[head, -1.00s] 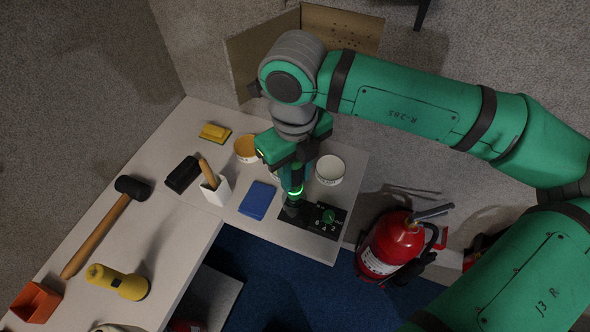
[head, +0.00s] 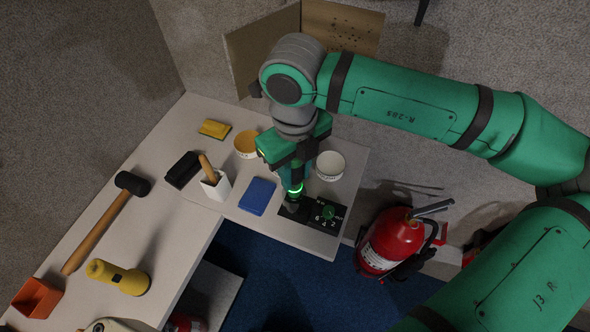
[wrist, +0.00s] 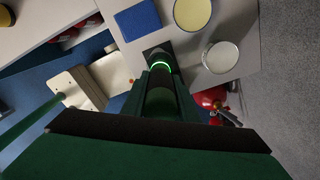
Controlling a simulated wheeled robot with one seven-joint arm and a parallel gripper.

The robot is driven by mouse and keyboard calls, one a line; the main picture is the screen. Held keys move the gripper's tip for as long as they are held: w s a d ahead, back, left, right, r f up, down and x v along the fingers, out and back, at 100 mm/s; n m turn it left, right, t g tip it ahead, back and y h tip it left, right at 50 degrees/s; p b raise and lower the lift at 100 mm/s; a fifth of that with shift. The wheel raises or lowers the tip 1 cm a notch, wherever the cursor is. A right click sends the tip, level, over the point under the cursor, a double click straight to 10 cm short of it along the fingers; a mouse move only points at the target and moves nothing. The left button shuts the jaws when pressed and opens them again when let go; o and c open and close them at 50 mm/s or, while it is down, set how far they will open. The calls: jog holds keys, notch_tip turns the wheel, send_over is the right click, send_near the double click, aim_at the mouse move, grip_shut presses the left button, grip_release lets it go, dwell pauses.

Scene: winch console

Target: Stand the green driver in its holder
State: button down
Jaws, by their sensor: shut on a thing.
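I see no loose green driver in either view. My gripper (head: 295,187) points down and is shut around an upright dark handle with a lit green ring. In the wrist view the handle (wrist: 161,85) runs between the fingers, with the ring around its lower end. Its grey base meets the left part of a black console panel (head: 330,224); it looks like a console lever, but the fingers hide most of it. A green knob (head: 328,212) stands on the panel beside it. A white holder (head: 217,188) with a wooden-handled tool in it stands to the left.
A blue block (head: 257,197), white tub (head: 330,166) and orange-topped tub (head: 246,144) surround my gripper. A yellow sponge (head: 215,129), black block (head: 183,170), mallet (head: 104,225), yellow flashlight (head: 118,277) and orange bin (head: 36,299) lie farther left. A red extinguisher (head: 390,240) stands off the table.

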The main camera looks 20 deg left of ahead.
jog(key=shift+f, duration=1.1)
jog(key=shift+f, duration=0.45)
jog(key=c, duration=1.3)
grip_release()
jog(key=shift+c, duration=0.2)
notch_tip(320, 180, up, 11)
jog(key=shift+f, duration=0.1)
